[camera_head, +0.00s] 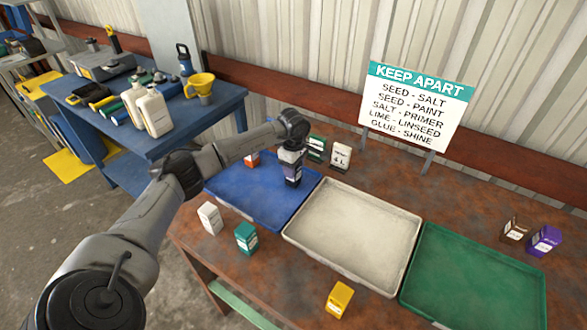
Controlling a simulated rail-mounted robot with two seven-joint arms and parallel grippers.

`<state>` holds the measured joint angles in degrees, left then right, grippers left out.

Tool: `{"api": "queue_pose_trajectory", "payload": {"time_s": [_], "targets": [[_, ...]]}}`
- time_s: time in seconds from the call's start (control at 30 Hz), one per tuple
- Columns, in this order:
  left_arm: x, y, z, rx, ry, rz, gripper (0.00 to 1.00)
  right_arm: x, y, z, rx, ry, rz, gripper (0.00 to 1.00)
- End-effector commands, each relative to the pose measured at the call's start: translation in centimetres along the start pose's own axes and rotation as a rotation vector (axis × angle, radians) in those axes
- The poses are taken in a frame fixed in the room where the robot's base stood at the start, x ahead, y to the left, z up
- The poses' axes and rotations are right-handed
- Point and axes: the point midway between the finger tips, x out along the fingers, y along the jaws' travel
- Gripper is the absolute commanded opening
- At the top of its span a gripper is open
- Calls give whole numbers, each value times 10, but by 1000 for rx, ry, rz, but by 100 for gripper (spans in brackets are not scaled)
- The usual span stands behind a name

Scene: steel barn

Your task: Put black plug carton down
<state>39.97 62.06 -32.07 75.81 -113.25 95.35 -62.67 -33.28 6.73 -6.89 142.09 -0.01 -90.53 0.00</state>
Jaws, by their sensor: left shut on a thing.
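The black plug carton (292,174), dark with a pale and purple label, is upright over the upper right part of the blue tray (248,208). My left gripper (291,160) comes down from above and is shut on the carton's top. I cannot tell whether the carton's bottom touches the tray. The gripper hides the carton's upper part. My right gripper is not in view.
A cream tray (350,232) and a green tray (470,285) lie to the right. White (210,218), teal (246,237) and yellow (339,299) cartons stand in front. Green (316,148) and white (340,156) cartons stand behind, near a KEEP APART sign (417,107).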

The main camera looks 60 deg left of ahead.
Motion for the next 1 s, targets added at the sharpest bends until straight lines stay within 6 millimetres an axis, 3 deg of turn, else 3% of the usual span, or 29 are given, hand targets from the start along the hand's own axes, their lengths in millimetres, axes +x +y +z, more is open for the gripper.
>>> {"api": "queue_pose_trajectory", "payload": {"time_s": [0.37, 0.4, 0.63, 1.0], "targets": [[4, 0, 0, 0, 0, 1, 18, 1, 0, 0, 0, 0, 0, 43], [4, 0, 0, 0, 0, 1, 43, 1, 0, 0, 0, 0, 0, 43], [4, 0, 0, 0, 0, 1, 65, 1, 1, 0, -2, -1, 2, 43], [-4, 0, 0, 0, 0, 2, 68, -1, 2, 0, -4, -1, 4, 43]]}}
